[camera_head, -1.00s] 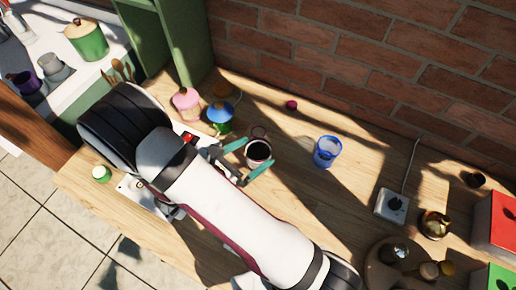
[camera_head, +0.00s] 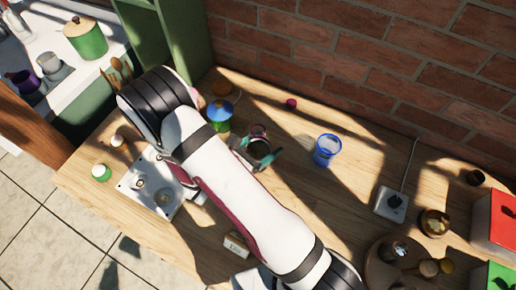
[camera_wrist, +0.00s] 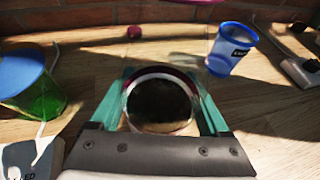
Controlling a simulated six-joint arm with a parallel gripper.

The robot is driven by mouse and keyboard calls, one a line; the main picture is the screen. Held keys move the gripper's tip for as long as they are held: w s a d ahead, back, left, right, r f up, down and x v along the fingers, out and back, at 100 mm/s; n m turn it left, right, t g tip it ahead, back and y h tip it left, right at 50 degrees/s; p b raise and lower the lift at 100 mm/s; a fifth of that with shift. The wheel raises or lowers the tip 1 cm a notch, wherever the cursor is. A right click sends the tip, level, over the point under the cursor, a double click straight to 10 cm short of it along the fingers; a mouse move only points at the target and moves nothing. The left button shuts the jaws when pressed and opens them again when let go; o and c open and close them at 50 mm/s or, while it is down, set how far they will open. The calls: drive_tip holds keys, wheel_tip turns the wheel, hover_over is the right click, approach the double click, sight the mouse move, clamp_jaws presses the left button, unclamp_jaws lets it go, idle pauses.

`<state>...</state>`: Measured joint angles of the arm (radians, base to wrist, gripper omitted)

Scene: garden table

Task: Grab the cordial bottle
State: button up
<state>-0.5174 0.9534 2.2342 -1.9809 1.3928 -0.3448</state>
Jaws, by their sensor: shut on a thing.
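My gripper (camera_wrist: 162,108) has teal fingers either side of a round vessel (camera_wrist: 160,103) in the wrist view. The vessel has a dark inside, a crimson upper edge and a pale lower edge. The fingers are shut on it. In the head view, the vessel (camera_head: 261,147) shows between the fingertips, partly hidden by my gripper. Its lower part is hidden, and I cannot tell for certain that it is the cordial bottle. No other thing is clearly a cordial bottle.
A blue-lidded green jar (camera_head: 219,113) stands close on the left. A blue cup (camera_head: 327,150) stands to the right. A small pink thing (camera_head: 291,103) lies near the brick wall. A socket box (camera_head: 390,204) is farther right. Bare wood lies between the vessel and the cup.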

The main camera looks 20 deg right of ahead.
clamp_jaws()
